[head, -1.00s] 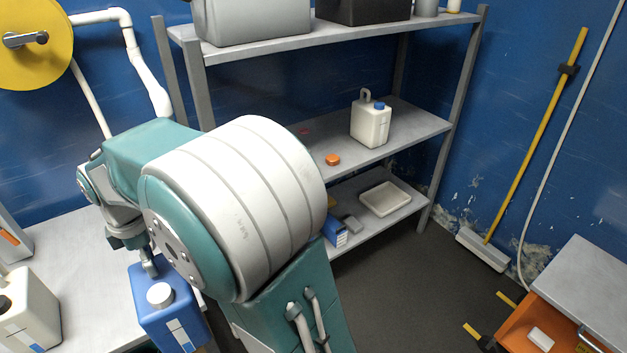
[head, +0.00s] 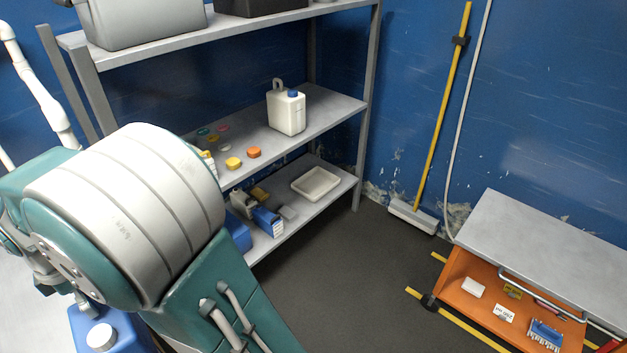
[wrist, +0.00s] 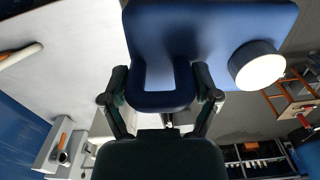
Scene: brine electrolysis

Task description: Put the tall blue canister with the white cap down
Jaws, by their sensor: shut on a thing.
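The tall blue canister (head: 120,335) with its white cap (head: 100,337) is at the bottom left of the head view, cut off by the lower edge. In the wrist view the canister (wrist: 215,25) fills the top middle, its white cap (wrist: 257,66) to the right. My gripper (wrist: 160,97) is shut on the canister's handle, one finger on each side. In the head view my gripper (head: 90,310) is mostly hidden by my own arm. The canister's base is out of view, so I cannot tell whether it touches anything.
A grey shelf unit (head: 335,108) stands ahead, with a white jug (head: 287,112), small coloured caps and a white tray (head: 316,183). An orange cart (head: 470,270) with a grey top is at right. A yellow-handled broom (head: 440,120) leans on the wall. Dark floor between is clear.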

